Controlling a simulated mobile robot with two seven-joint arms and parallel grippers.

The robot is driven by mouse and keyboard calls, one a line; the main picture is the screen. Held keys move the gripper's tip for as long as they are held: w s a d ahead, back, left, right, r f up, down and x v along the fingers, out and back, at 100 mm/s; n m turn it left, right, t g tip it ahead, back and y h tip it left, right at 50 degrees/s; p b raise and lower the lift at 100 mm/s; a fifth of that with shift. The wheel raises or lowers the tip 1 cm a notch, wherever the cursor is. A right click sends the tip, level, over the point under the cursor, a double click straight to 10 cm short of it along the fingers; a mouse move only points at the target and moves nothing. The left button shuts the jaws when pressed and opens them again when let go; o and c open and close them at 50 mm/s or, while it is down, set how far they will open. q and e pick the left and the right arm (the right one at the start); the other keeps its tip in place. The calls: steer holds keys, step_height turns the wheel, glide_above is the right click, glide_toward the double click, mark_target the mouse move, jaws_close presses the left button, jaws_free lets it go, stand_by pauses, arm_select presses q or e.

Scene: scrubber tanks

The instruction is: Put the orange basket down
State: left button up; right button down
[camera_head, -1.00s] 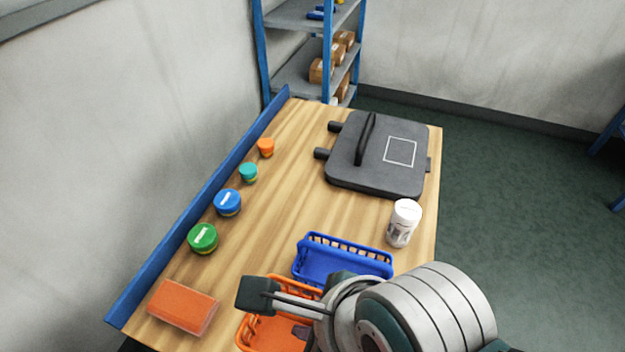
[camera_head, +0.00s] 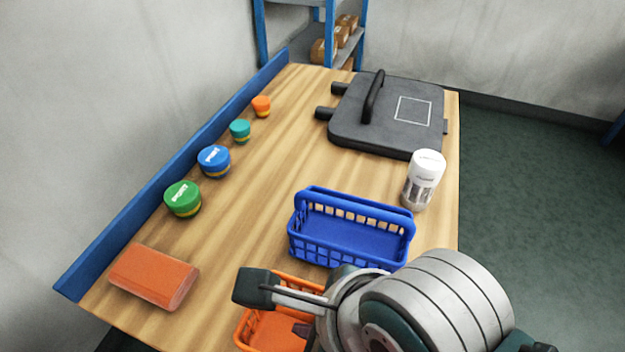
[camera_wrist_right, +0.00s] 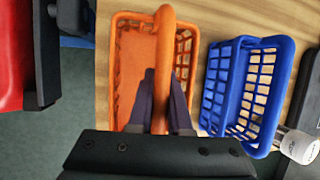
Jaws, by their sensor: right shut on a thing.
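The orange basket (camera_head: 272,329) is at the near edge of the wooden table, partly hidden behind my right arm in the head view. In the right wrist view the orange basket (camera_wrist_right: 130,73) shows from above, with its handle running between the fingers. My right gripper (camera_wrist_right: 161,100) is shut on that handle. I cannot tell whether the basket touches the table or hangs just above it. My left gripper is in neither view.
A blue basket (camera_head: 345,238) stands just beyond the orange one. A white-lidded jar (camera_head: 424,178), a dark grey case (camera_head: 385,125), several coloured round containers (camera_head: 183,198) and an orange block (camera_head: 154,276) are on the table (camera_head: 255,195). The left-middle surface is clear.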

steer(key=c, duration=0.8)
jaws_free()
steer(key=shift+f, duration=0.1)
steer(key=shift+c, duration=0.2)
steer(key=shift+r, duration=0.45)
steer(key=p+v, duration=0.4)
steer(key=v, duration=0.7)
steer(key=s+d+r+n+h, duration=0.1)
steer(key=s+d+r+n, duration=0.1)
steer(key=d+n, duration=0.6)
steer(key=s+d+r+n+h, duration=0.2)
steer(key=s+d+n, duration=0.2)
steer(key=d+n, duration=0.4)
steer(key=shift+s+r+n, duration=0.2)
steer(key=shift+s+n, duration=0.1)
steer(key=shift+n, duration=3.3)
